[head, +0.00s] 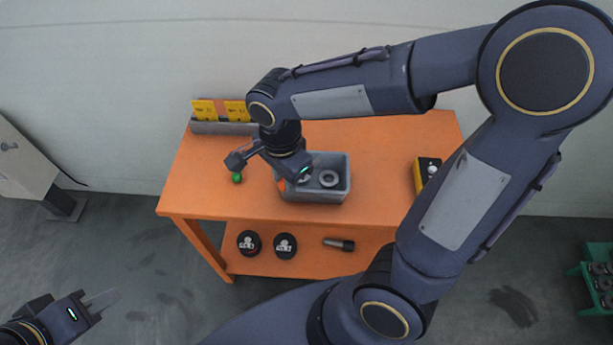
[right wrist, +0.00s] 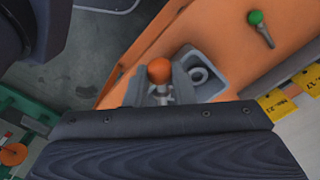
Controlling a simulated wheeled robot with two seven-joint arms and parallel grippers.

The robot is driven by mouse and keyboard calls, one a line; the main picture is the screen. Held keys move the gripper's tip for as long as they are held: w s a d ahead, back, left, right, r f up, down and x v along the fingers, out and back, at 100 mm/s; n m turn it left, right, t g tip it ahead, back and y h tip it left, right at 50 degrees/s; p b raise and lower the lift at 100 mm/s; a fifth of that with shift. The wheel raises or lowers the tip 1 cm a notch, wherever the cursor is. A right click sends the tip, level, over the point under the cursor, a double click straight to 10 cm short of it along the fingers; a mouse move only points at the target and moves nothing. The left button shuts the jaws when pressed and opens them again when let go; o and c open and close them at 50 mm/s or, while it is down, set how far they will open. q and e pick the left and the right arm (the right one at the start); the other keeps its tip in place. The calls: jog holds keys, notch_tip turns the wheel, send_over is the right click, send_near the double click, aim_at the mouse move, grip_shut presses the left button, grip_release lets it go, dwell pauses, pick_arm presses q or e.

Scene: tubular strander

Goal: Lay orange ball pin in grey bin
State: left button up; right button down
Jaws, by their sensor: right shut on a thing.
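My right gripper (head: 284,180) is shut on the orange ball pin (head: 281,186), at the left end of the grey bin (head: 320,196). In the right wrist view the orange ball (right wrist: 159,70) shows between the two fingers, with a pale shank below it. The grey bin (right wrist: 222,76) is right behind and beside the fingers there. Whether the pin touches the bin is not clear. The bin holds grey rings (head: 329,178). My left gripper (head: 102,301) is at the lower left, away from the table; its finger opening is unclear.
The bin stands on an orange table (head: 385,190). A green ball pin (head: 237,178) lies left of it. A grey holder with yellow cards (head: 205,109) is at the back left. A yellow-black device (head: 420,176) is at the right. Black round parts (head: 285,246) lie on the lower shelf.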

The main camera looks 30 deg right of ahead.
jog(key=w+d+f, duration=0.3)
jog(key=d+f, duration=0.2)
jog(key=f, duration=0.4)
jog(key=shift+w+f+p, duration=0.25)
jog(key=shift+f+p, duration=0.05)
jog(key=shift+d+f, duration=0.1)
jog(key=shift+f+b, duration=0.45)
jog(key=shift+b, duration=0.2)
jog(key=shift+f, duration=0.1)
jog(key=c, duration=1.2)
grip_release()
jog(key=shift+c, duration=0.2)
